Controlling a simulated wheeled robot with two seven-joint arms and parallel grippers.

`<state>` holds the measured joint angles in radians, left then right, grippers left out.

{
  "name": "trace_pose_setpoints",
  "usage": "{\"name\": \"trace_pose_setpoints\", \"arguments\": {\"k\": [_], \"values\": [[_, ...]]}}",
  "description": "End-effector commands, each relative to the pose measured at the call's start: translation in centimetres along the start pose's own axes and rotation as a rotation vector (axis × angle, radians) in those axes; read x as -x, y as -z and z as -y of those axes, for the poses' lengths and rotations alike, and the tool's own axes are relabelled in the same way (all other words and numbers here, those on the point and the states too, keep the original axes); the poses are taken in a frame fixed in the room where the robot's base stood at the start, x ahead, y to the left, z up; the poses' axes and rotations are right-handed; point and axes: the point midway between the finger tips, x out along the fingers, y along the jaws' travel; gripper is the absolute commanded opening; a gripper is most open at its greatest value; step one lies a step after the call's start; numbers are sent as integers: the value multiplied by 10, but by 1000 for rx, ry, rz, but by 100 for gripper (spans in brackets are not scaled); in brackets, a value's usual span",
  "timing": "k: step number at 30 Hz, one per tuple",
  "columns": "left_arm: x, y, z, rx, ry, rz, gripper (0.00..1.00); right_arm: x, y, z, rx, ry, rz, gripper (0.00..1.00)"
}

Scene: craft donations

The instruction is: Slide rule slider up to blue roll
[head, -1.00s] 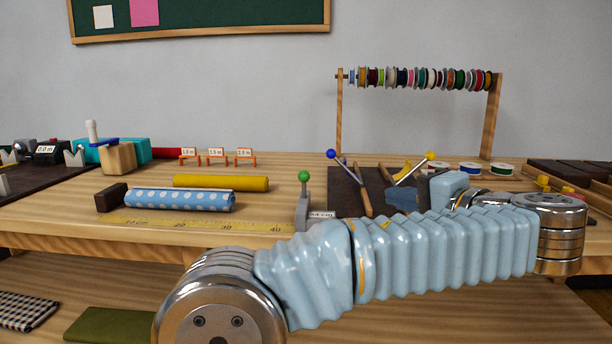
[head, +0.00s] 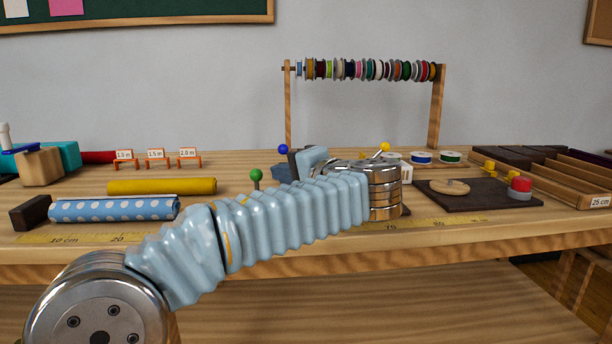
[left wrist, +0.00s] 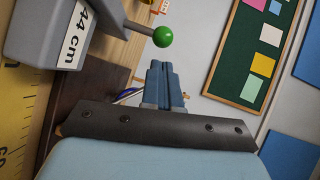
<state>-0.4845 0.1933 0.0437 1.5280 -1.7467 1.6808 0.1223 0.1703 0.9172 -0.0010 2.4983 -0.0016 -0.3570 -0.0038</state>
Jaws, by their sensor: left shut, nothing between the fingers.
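The slider's green knob (head: 257,175) stands right of the blue polka-dot roll (head: 115,209), with a wide gap between them; my left arm hides the slider's lower part. The yellow rule (head: 75,238) runs along the table's front. In the left wrist view the grey slider (left wrist: 55,35) bears a "44 cm" label, and its green knob (left wrist: 162,37) is beyond my fingertips. My left gripper (head: 279,172) is shut and empty, just right of the slider, pointing left; its blue fingers (left wrist: 165,70) are pressed together. I cannot tell whether they touch the slider.
A dark block (head: 30,212) stands at the blue roll's left end. A yellow roll (head: 162,186) lies behind. A spool rack (head: 288,110) stands at the back. A dark board (head: 478,200) with a red button (head: 521,184) is at the right. Table between roll and slider looks clear.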

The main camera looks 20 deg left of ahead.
Motion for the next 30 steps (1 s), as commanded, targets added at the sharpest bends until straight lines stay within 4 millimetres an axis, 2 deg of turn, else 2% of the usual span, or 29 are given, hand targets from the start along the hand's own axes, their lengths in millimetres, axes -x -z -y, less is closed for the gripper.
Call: {"name": "trace_pose_setpoints", "arguments": {"k": [6, 20, 25, 30], "values": [[-11, -11, -1, -1, 0, -1, 0, -3, 0, -1, 0, 1, 1, 43], [-14, -16, 0, 0, 0, 0, 0, -4, 0, -1, 0, 1, 1, 43], [-28, -36, 2, 3, 0, 2, 0, -12, -1, -3, 1, 2, 3, 43], [-51, -71, 10, 3, 0, 4, 0, -24, -2, -6, 2, 5, 6, 43]]}}
